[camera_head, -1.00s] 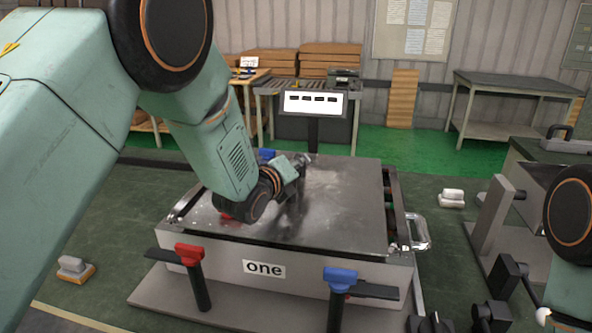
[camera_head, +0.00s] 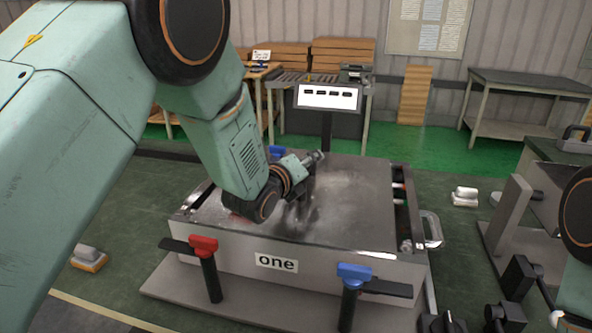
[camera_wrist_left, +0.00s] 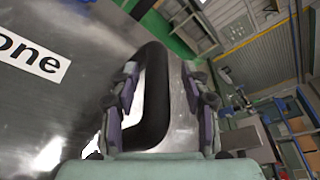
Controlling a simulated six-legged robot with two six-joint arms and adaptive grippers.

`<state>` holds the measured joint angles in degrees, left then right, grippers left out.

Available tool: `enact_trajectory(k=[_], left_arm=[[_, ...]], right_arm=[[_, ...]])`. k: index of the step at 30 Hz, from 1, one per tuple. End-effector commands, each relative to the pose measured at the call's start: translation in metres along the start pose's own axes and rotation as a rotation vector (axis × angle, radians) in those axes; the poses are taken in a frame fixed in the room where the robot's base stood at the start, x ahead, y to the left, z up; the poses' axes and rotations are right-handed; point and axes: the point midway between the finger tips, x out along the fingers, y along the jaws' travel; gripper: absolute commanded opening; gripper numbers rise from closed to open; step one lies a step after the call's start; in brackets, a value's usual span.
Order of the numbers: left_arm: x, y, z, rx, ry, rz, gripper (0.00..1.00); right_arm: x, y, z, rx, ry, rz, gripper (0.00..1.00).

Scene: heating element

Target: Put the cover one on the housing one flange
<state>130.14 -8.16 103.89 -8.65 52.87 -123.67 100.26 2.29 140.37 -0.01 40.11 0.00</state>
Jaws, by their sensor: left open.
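The cover one looks like the flat grey metal plate (camera_head: 350,200) lying on top of the housing one (camera_head: 330,268), whose front carries a "one" label. The plate covers most of the top; rails and gaps show at its right and left edges. Whether it sits flush on the flange cannot be told. My left gripper (camera_head: 305,172) is low over the plate. In the left wrist view, its fingers (camera_wrist_left: 163,100) stand apart on both sides of a black loop handle (camera_wrist_left: 154,130), beside a "one" label on metal. My right gripper is not visible; only part of the right arm shows.
Red clamp (camera_head: 203,246) and blue clamp (camera_head: 354,275) stand at the housing's front, and another blue one (camera_head: 276,152) behind. A sign on a post (camera_head: 328,97) stands at the back. A workbench (camera_head: 530,86) is at the far right.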

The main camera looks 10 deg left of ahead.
Motion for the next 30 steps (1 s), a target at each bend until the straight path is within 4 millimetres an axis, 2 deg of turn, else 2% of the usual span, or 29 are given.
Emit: enact_trajectory(k=[18,24,30], left_arm=[[-0.096,0.000,0.000,-0.001,0.000,0.002,0.46],[-0.111,0.000,0.000,0.000,0.001,0.001,0.46],[-0.113,0.000,0.000,0.000,0.001,0.001,0.46]], right_arm=[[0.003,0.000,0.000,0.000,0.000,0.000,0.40],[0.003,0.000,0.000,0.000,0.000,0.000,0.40],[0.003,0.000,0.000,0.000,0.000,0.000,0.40]])
